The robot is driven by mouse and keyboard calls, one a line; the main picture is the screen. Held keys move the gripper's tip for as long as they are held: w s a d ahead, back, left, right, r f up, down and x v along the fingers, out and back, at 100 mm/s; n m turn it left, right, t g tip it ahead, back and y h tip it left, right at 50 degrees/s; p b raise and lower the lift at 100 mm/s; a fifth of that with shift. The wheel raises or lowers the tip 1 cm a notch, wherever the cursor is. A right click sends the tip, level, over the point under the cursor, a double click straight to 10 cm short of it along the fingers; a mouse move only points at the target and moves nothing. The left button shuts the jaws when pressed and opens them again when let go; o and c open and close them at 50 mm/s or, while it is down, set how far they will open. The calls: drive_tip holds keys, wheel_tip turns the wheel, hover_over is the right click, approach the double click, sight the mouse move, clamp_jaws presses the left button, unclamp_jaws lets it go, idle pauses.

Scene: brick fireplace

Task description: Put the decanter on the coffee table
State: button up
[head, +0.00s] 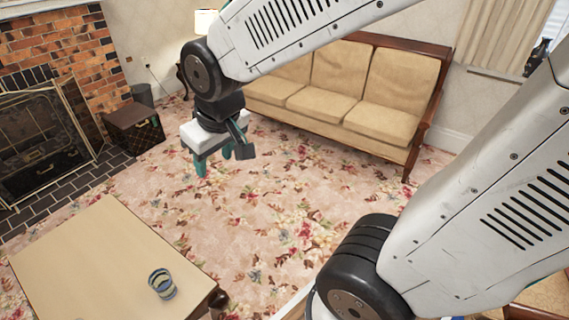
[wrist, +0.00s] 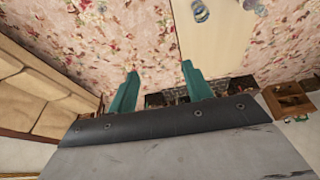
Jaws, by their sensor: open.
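The coffee table (head: 90,255) has a plain tan top and stands at the lower left of the head view. Its top also shows at the upper part of the wrist view (wrist: 215,45). I cannot tell whether this is the decanter. My gripper (head: 217,163), with teal fingers, is open and empty (wrist: 159,75), in the air over the carpet between table and sofa.
A tan sofa (head: 335,85) with a wooden frame stands along the back wall. A brick fireplace with a metal screen (head: 45,130) is at the left, with a dark wooden box (head: 133,128) beside it. The flowered carpet (head: 270,215) between them is clear.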

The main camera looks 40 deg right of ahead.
drive_tip(key=s+d+r+m+g, duration=0.1)
drive_tip(key=s+d+r, duration=0.1)
drive_tip(key=s, duration=0.5)
drive_tip(key=s+d+r+m+g, duration=0.1)
drive_tip(key=s+d+r, duration=0.1)
drive_tip(key=s, duration=0.6)
drive_tip(key=shift+d+r+g, duration=0.2)
drive_tip(key=shift+d+g, duration=0.2)
drive_tip(key=shift+d, duration=0.1)
drive_tip(key=shift+c, duration=0.3)
